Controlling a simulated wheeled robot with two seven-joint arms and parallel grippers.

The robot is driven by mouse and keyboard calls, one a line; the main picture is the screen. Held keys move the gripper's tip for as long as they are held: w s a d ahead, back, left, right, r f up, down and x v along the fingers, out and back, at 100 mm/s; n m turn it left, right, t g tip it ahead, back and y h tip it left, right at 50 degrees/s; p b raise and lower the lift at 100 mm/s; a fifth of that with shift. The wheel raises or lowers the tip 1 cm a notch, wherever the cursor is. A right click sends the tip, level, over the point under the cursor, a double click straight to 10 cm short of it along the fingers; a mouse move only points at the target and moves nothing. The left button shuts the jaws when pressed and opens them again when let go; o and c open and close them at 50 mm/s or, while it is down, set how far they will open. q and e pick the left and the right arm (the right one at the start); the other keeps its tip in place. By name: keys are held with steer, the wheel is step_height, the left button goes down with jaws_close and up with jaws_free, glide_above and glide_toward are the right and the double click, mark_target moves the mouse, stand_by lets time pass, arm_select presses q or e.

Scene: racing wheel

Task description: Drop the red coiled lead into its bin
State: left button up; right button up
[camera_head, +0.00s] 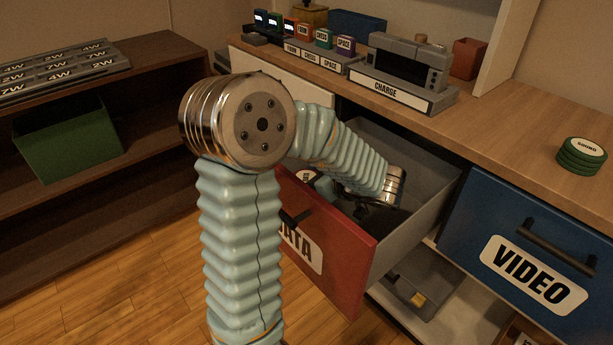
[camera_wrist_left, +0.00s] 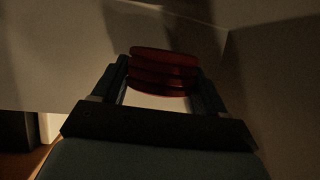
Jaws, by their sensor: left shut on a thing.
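The red coiled lead (camera_wrist_left: 163,72), a stack of dark red loops, is between the fingers of my left gripper (camera_wrist_left: 163,85) in the left wrist view. The gripper is shut on it. In the head view my left arm reaches into the open red drawer labelled DATA (camera_head: 352,262), and the dark gripper (camera_head: 366,207) is low inside it, mostly hidden behind the arm and wrist. I cannot make out the red lead in the head view. Pale drawer walls surround the gripper in the wrist view. My right gripper is not in view.
A shut blue VIDEO drawer (camera_head: 520,245) is at the right. A green coiled lead (camera_head: 581,156) lies on the wooden counter (camera_head: 510,125). A grey CHARGE station (camera_head: 402,78) stands behind the open drawer. A green bin (camera_head: 70,140) sits on the left shelf.

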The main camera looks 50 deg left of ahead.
arm_select(q)
steer(key=o, duration=1.1)
steer(key=shift+r, duration=0.1)
steer(key=shift+r, duration=0.3)
steer(key=v, duration=0.7)
steer(key=shift+d+r+p, duration=0.2)
steer(key=shift+r+p, duration=0.15)
steer(key=shift+p, duration=0.05)
